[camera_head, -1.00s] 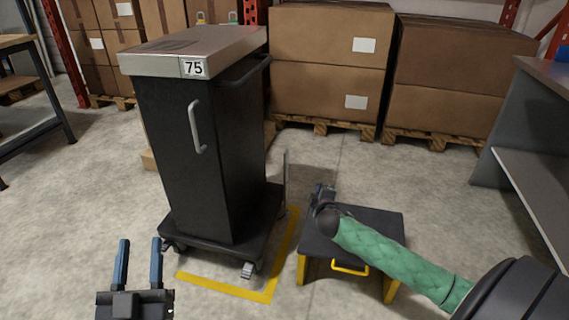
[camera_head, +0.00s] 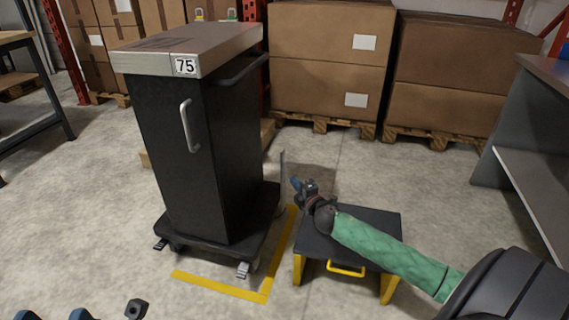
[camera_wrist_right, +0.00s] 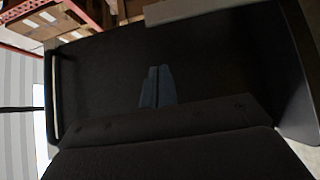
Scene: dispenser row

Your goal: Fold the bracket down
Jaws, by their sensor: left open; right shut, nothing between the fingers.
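A thin grey upright piece, which looks like the bracket (camera_head: 282,178), stands at the right side of the black cart (camera_head: 212,160), near its base. My right gripper (camera_head: 296,184) is shut and empty, just right of this piece; I cannot tell whether they touch. Its closed fingers show in the right wrist view (camera_wrist_right: 158,84) in front of a broad dark surface, and the bracket is not clearly made out there. My left gripper (camera_head: 54,314) is open at the bottom left edge, with only its fingertips in view, away from the cart.
The cart stands on casters beside yellow floor tape (camera_head: 225,288). A low black step stool (camera_head: 372,225) with yellow legs lies under my right forearm. Boxes on pallets (camera_head: 330,50) line the back. A grey bench (camera_head: 530,150) is at the right. Floor left of the cart is clear.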

